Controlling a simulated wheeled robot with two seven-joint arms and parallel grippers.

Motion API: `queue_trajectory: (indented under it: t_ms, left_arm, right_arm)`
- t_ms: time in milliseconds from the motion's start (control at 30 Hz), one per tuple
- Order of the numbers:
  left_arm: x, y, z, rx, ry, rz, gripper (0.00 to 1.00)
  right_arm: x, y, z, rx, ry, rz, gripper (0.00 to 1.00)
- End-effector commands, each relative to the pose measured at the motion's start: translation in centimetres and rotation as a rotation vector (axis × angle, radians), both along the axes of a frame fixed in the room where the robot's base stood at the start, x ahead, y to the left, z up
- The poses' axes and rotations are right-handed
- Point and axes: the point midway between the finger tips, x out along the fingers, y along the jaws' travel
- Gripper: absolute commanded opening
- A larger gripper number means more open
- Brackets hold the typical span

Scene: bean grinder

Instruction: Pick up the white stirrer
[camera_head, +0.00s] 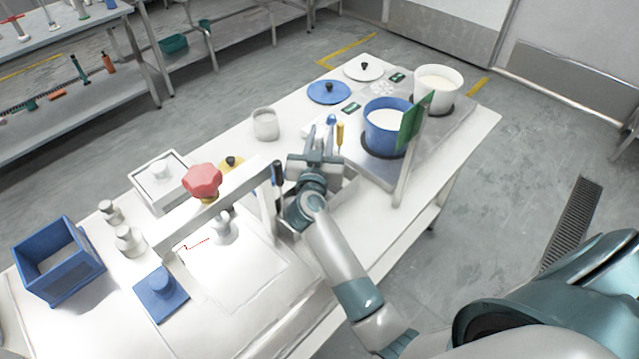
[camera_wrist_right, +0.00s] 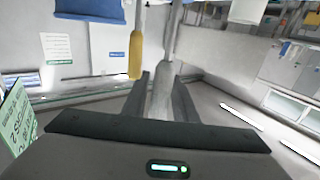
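In the right wrist view, the white stirrer (camera_wrist_right: 162,92) hangs upright with its pale handle between the two fingers of my right gripper (camera_wrist_right: 162,85). The fingers look apart, with a gap on either side of the handle. In the head view my right gripper (camera_head: 319,141) is over the table, just in front of the hanging tools; the stirrer is hard to make out there. A yellow-handled tool (camera_head: 340,132) hangs close by and also shows left of the stirrer in the wrist view (camera_wrist_right: 136,55). My left gripper is not in view.
A blue-handled tool (camera_head: 331,120) hangs beside the yellow one. Right of my gripper stand a blue pot (camera_head: 378,137), a green panel (camera_head: 412,121) and a white pot (camera_head: 438,80). A white jar (camera_head: 265,124) stands left.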

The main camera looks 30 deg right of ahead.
Motion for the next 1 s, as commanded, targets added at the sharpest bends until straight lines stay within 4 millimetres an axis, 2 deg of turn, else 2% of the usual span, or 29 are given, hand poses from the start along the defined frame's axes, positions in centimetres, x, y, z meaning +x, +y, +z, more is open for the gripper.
queue_trajectory:
  t_ms: [333,367,467,800,1000]
  left_arm:
    - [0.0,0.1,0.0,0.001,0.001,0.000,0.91]
    - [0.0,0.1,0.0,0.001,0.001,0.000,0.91]
    - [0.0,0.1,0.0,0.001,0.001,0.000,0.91]
    - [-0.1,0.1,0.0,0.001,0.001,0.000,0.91]
    - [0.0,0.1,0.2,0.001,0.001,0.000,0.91]
  right_arm:
    - [0.0,0.0,0.0,0.000,0.000,0.000,0.26]
    - [0.0,0.0,0.0,0.000,0.000,0.000,0.23]
    - [0.0,0.0,0.0,0.000,0.000,0.000,0.00]
    - [0.0,0.0,0.1,0.000,-0.001,0.000,0.00]
    - [0.0,0.0,1.6,0.000,-0.004,0.000,0.00]
